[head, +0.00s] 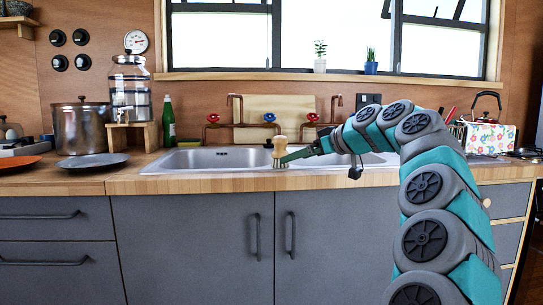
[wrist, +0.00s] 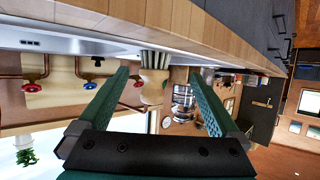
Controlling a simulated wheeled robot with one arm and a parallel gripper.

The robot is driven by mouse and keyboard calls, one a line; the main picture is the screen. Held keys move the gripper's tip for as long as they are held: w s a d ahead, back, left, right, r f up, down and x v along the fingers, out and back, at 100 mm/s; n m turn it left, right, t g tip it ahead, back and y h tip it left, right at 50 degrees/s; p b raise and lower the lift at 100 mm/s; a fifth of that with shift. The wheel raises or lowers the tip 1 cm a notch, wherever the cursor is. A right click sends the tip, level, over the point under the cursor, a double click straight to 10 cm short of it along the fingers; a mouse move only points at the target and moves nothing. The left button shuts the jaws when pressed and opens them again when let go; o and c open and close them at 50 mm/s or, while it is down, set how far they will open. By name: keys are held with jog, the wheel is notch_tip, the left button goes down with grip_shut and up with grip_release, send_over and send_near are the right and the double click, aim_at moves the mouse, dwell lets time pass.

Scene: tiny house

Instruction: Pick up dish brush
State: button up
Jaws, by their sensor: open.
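The dish brush (head: 280,143) is a small, pale wooden brush with a rounded knob. It stands upright at the sink (head: 216,158), near the front rim. In the upside-down wrist view, the brush (wrist: 152,92) shows its pale bristles towards the rim and its wooden body between my two green fingers. My gripper (head: 290,157) reaches in from the right at the brush's height. In the wrist view my gripper (wrist: 158,76) is open, with a gap visible on each side of the brush.
Copper pipes with red and blue tap handles (head: 270,117) run behind the sink. A green bottle (head: 168,122), a glass dispenser (head: 131,88), a steel pot (head: 82,128) and plates (head: 93,160) stand left. A floral toaster (head: 490,136) stands right. The wooden counter edge (head: 200,183) runs in front.

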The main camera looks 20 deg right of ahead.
aim_at(280, 152)
jog(key=shift+w+d, duration=0.25)
jog(key=shift+w, duration=0.1)
jog(key=shift+r+p+x, duration=0.2)
jog(key=shift+p+x, duration=0.05)
jog(key=shift+x, duration=1.6)
jog(key=shift+r+p+x, duration=0.2)
jog(key=shift+x, duration=1.65)
jog(key=shift+w, duration=0.1)
jog(key=c, duration=1.5)
